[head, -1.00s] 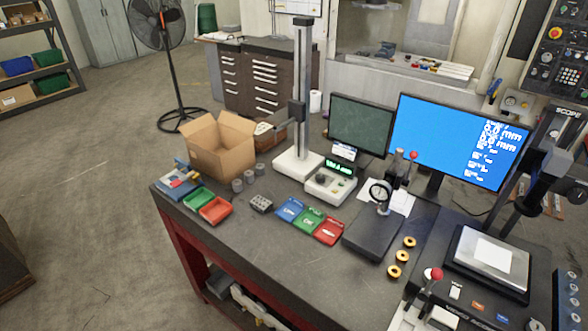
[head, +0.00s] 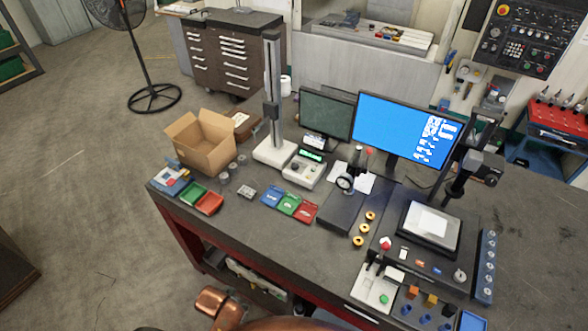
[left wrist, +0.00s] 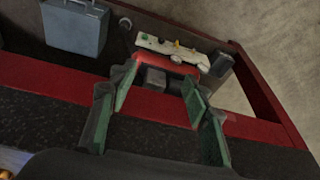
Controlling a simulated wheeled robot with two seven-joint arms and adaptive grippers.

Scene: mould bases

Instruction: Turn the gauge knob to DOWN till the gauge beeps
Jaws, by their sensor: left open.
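The height gauge (head: 272,95) stands near the back of the bench in the head view, a tall grey column on a white base. Beside it is its white control box (head: 303,173) with a lit green display (head: 311,156). The box has small dark controls on top, too small to read; I cannot make out the knob's setting. My left gripper (left wrist: 158,78) is open and empty in the left wrist view, its green-padded fingers spread over the bench's red frame, away from the gauge. It does not show in the head view. My right gripper is in neither view.
A cardboard box (head: 203,142), green and red bins, and blue, green and red trays (head: 288,203) lie left and in front of the control box. A dial gauge stand (head: 342,212) and monitors (head: 407,128) are at its right. A grey case (left wrist: 75,27) sits below the bench.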

